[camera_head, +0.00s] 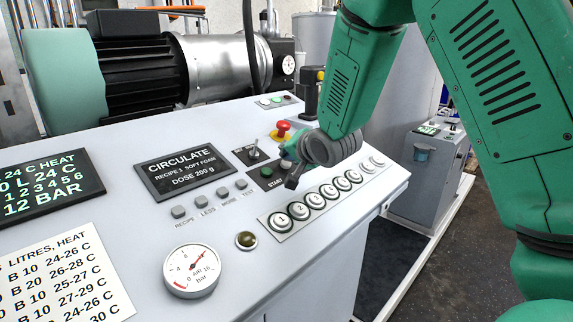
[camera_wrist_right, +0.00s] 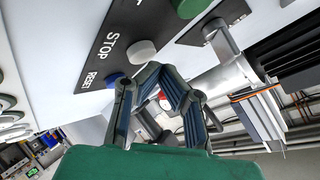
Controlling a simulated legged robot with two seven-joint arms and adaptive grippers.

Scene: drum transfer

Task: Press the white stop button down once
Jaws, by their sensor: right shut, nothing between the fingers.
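The white stop button (camera_wrist_right: 141,52) shows in the right wrist view, on a dark strip lettered STOP and RESET. It stands between a blue button (camera_wrist_right: 113,80) at the RESET end and a green button (camera_wrist_right: 190,8). My right gripper (camera_wrist_right: 154,70) is shut and empty, its fingertips close beside the white button. I cannot tell whether they touch it. In the head view my right gripper (camera_head: 291,181) is over the panel beside the green start button (camera_head: 266,172), and the white button is hidden behind it. My left gripper is not in view.
A red mushroom button (camera_head: 283,128) stands just behind my gripper. A toggle switch (camera_head: 254,150) is to its left, and a row of numbered round buttons (camera_head: 325,192) lies in front. A display reading CIRCULATE (camera_head: 183,172) and a pressure gauge (camera_head: 191,270) are farther left.

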